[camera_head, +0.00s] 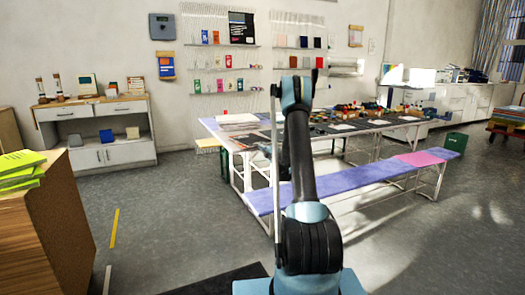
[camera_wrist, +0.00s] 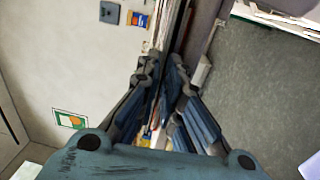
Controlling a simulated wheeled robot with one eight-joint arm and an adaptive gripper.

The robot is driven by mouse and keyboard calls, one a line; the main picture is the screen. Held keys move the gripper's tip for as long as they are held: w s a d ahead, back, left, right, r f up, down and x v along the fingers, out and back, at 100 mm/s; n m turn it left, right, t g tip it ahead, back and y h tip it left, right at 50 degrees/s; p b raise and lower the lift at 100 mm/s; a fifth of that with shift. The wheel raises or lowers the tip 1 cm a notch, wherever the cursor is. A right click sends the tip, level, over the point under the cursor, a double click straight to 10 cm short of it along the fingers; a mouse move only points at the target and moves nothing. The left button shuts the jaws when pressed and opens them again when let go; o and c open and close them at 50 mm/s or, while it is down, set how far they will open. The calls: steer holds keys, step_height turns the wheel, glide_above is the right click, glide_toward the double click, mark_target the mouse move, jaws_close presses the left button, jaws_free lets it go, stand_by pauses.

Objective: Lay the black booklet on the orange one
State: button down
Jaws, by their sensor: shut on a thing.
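My gripper (camera_wrist: 164,76) shows in the wrist view, its fingers closed around a thin dark flat thing. This looks like the black booklet (camera_wrist: 174,38), seen almost edge-on and reaching up past the fingertips. Its cover cannot be made out. The orange booklet cannot be picked out for certain in either view. The long white-framed table (camera_head: 222,128) behind my arm carries many small dark and coloured items, too small to tell apart.
A bench with a purple top (camera_head: 350,184) runs along the table's near side. A wooden cabinet (camera_head: 62,215) with yellow-green papers (camera_head: 18,166) stands at the near left. A white sideboard (camera_head: 98,132) is against the wall. Grey floor between them is mostly open.

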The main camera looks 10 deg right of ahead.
steer(key=c, duration=1.8)
jaws_free()
steer(key=shift+f, duration=0.15)
steer(key=shift+o, duration=0.2)
